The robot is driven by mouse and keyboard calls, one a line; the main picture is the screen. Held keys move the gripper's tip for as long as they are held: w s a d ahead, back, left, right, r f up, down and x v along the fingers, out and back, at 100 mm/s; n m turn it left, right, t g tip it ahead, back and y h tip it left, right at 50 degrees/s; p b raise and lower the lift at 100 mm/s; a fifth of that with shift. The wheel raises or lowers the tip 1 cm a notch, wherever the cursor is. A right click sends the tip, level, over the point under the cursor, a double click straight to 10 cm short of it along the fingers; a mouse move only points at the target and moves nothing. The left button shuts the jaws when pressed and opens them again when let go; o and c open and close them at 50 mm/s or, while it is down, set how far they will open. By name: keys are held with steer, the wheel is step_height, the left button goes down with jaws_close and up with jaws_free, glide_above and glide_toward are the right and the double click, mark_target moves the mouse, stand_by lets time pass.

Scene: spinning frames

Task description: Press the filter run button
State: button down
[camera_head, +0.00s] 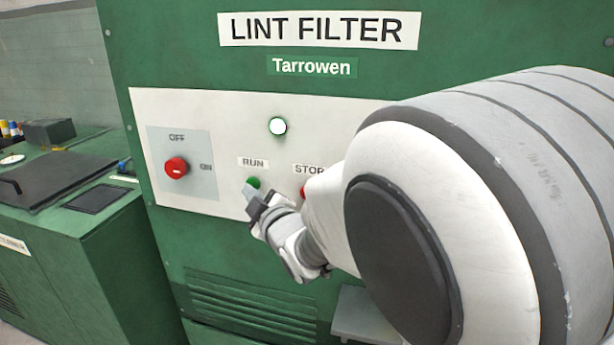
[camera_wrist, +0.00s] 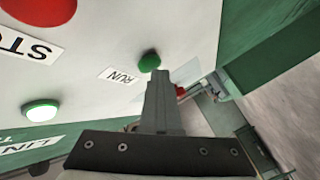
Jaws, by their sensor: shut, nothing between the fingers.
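The green run button (camera_head: 254,182) sits under the "RUN" label on the white panel of the lint filter. My gripper (camera_head: 249,191) is shut and empty, its tips just below and left of the button in the head view. In the wrist view, the closed fingers (camera_wrist: 159,76) point at the run button (camera_wrist: 149,62) and reach its edge. I cannot tell whether they touch it. The red stop button (camera_head: 303,190) is to the right, partly hidden by my arm; it also shows large in the wrist view (camera_wrist: 38,8).
A round lamp (camera_head: 278,126) glows white with a green rim above the buttons. A red rotary knob (camera_head: 176,167) with OFF and ON marks is at the panel's left. A green bench (camera_head: 75,255) stands at the left. My arm covers the panel's right side.

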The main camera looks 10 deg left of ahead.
steer(key=shift+s, duration=0.85)
steer(key=shift+b, duration=0.3)
steer(key=s, duration=0.5)
steer(key=shift+a, duration=0.25)
